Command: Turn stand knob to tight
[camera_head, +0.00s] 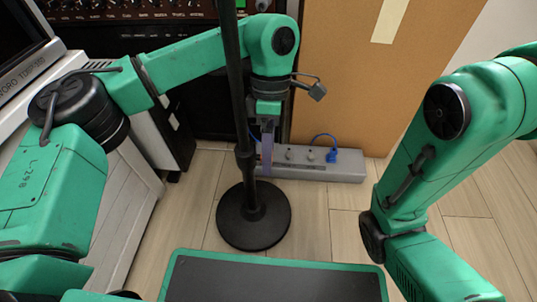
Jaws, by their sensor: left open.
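A black stand has a round base (236,229) on the floor and a pole (237,80) rising out of the top of the view. A thicker dark collar (245,158) sits low on the pole; a separate knob is not clearly seen, nor how tight it is. My left arm passes behind the pole. My left gripper (266,158) points down just right of the collar, open, with its fingers seen nearly edge-on. I cannot tell whether it touches the stand. My right arm shows at the right, with its gripper out of view.
A grey power strip (345,171) with a blue plug (330,155) lies behind the stand, against a brown board (335,90). An amplifier-like panel (130,10) is at the back left, a white cabinet (128,205) at the left. The floor (345,225) right of the base is clear.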

